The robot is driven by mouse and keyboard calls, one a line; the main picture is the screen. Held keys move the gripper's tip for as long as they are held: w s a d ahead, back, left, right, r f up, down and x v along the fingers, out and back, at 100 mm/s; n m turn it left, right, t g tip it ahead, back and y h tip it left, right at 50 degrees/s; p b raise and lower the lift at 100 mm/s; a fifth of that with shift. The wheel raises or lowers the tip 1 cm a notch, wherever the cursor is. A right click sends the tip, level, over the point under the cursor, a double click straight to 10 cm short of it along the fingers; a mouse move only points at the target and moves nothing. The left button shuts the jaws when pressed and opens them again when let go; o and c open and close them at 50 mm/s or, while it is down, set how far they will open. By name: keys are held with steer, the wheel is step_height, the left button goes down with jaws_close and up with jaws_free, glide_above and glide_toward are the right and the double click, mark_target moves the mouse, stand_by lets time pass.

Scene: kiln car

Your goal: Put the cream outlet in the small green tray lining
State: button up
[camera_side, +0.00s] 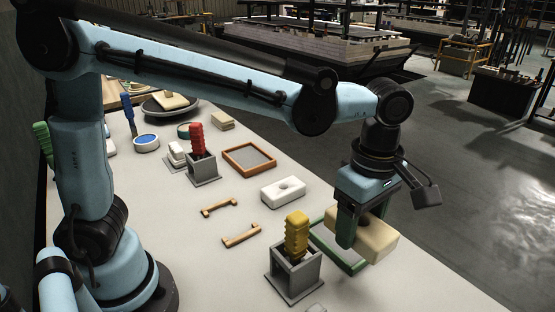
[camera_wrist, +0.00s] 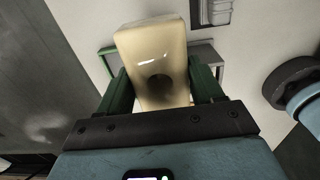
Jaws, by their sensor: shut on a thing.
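The cream outlet (camera_side: 373,238) is a cream block with rounded edges and a round hole; the hole also shows in the wrist view, where the outlet (camera_wrist: 150,52) fills the space between the fingers. My gripper (camera_side: 360,230) is shut on it, with one green finger on each side. The small green tray (camera_side: 349,265) lies on the table below the outlet, partly hidden by it and by my gripper. In the wrist view part of the green tray (camera_wrist: 205,52) shows behind the outlet. The outlet appears held above the tray; the tray's lining is mostly hidden.
A grey holder (camera_side: 294,276) with a yellow handle (camera_side: 296,235) stands just left of the tray. A white block with a hollow (camera_side: 283,192), a brown-framed tray (camera_side: 249,158) and two wooden handles (camera_side: 241,235) lie farther left. The table's right edge is close.

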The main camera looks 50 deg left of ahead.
steer(key=shift+w+a+f, duration=0.1)
steer(key=shift+f, duration=0.65)
steer(key=w+a+f, duration=0.3)
steer(key=w+a, duration=0.1)
steer(key=w+a+f, duration=0.4)
steer(key=shift+f, duration=2)
steer(key=shift+f, duration=0.1)
steer(key=o, duration=1.1)
